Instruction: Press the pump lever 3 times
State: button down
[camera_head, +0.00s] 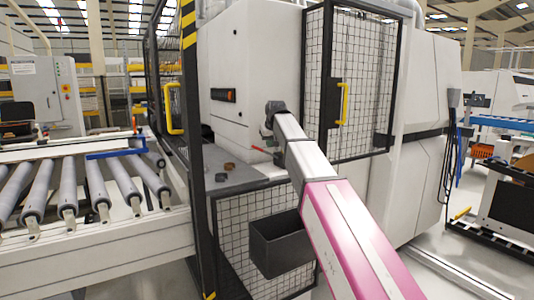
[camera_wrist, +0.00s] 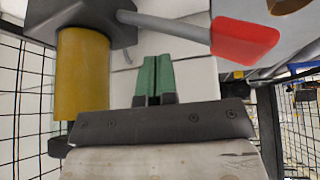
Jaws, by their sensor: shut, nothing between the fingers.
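The pump shows in the wrist view as a yellow cylinder (camera_wrist: 83,75) with a dark grey head (camera_wrist: 80,15). Its lever is a grey rod (camera_wrist: 168,26) running right from the head to a flat red handle (camera_wrist: 244,41). My gripper (camera_wrist: 157,60) has green fingers, shut together and empty. In the picture the fingertips lie just below the rod, between the yellow cylinder and the red handle. I cannot tell whether they touch the rod. In the head view a small red piece (camera_head: 259,149), likely the handle, shows left of my arm; my fingers are not clear there.
A grey work surface (camera_head: 225,182) with small brown round items (camera_head: 229,166) lies left of my arm. Mesh guards (camera_head: 365,60) with yellow handles (camera_head: 345,103) flank the opening. A dark bin (camera_head: 280,243) hangs below. A roller conveyor (camera_head: 70,200) stands at left.

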aim_at(265, 152)
jog(key=shift+f, duration=0.1)
jog(key=shift+s+a+f, duration=0.15)
jog(key=shift+f, duration=0.1)
jog(key=shift+s+a+f, duration=0.2)
jog(key=shift+a+f, duration=0.05)
jog(key=shift+f, duration=0.35)
jog(key=shift+s+a+f, duration=0.15)
jog(key=shift+a+f, duration=0.15)
jog(key=shift+f, duration=0.25)
jog(key=shift+s+a+f, duration=0.2)
jog(key=shift+a+f, duration=0.05)
jog(key=shift+f, duration=0.35)
dwell(2.7)
dwell(0.4)
jog(key=shift+w+d+r, duration=0.25)
jog(key=shift+d+r, duration=0.1)
jog(key=shift+r, duration=0.35)
jog(key=shift+w+d+r, duration=0.2)
jog(key=shift+d+r, duration=0.1)
jog(key=shift+r, duration=0.4)
jog(key=shift+w+d+r, duration=0.25)
jog(key=shift+d+r, duration=0.1)
jog(key=shift+r, duration=0.35)
